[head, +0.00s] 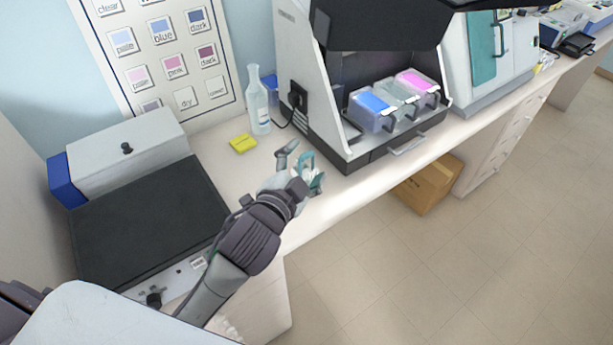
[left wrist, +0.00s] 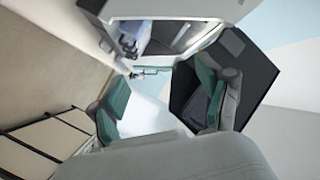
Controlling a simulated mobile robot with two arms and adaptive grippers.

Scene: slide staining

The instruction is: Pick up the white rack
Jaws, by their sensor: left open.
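My left gripper (head: 298,160) is over the front part of the counter, left of the open staining machine. Its fingers are spread, and in the left wrist view the two teal-padded fingers (left wrist: 160,92) stand wide apart with nothing clearly held. A small pale and teal shape shows at the gripper in the head view; I cannot tell whether it is a finger or part of the white rack. I cannot make out the white rack for certain in either view. My right gripper is not in view.
The staining machine (head: 300,60) holds blue, clear and pink baths (head: 374,108). A dark-topped device (head: 150,215) is on the left. A cardboard box (head: 428,187) is on the floor.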

